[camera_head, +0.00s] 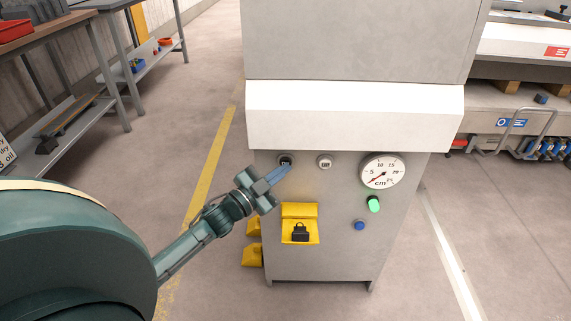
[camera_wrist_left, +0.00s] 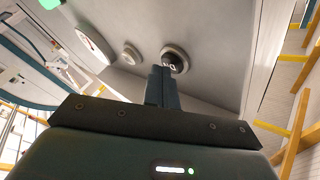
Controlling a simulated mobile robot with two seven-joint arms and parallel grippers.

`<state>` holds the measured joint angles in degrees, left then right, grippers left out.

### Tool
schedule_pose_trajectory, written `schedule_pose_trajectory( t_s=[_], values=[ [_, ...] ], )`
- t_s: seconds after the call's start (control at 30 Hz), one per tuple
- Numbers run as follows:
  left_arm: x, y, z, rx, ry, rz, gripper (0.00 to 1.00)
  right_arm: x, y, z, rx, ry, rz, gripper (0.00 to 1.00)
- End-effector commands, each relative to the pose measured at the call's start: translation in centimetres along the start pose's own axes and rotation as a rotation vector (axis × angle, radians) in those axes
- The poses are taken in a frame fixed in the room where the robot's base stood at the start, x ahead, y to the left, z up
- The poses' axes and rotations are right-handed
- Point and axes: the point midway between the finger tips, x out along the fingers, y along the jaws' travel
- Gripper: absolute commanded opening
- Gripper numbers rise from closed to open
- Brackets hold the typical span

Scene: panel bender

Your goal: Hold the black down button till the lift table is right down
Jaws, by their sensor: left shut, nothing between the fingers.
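The black button (camera_head: 285,160) is at the upper left of the grey cabinet's front panel. It also shows in the left wrist view (camera_wrist_left: 174,63), in a pale round collar. My left gripper (camera_head: 285,172) is shut and empty, its fingertips right at the button's lower edge. In the left wrist view the fingertips (camera_wrist_left: 164,72) overlap the collar's edge; I cannot tell whether they touch or press it. A round gauge marked in cm (camera_head: 382,171) has its red needle pointing to the lower left. I cannot make out the lift table. My right gripper is out of view.
A white button (camera_head: 324,161) sits right of the black one. Below are a lit green lamp (camera_head: 374,204), a blue button (camera_head: 359,225) and a yellow foot-pedal-like housing (camera_head: 300,212) with a black part. A white ledge (camera_head: 350,115) juts out above the panel.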

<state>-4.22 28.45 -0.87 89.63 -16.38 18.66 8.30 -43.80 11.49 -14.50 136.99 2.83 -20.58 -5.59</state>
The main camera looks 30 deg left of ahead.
Motion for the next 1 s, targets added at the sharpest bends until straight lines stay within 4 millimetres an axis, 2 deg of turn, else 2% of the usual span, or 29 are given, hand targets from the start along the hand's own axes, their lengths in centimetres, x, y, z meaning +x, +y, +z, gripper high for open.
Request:
schedule_pose_trajectory(
  t_s=[0.3, 0.67, 1.0],
  values=[
    [-1.1, 0.7, -0.8, -0.001, -0.002, -0.001, 0.00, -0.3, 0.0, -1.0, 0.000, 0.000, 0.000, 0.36],
    [-1.2, 0.9, -0.9, -0.001, 0.000, 0.000, 0.00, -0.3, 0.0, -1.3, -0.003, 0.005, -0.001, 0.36],
    [-3.4, 2.4, -2.6, -0.002, -0.001, 0.001, 0.00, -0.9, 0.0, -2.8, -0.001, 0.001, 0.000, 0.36]
  ],
)
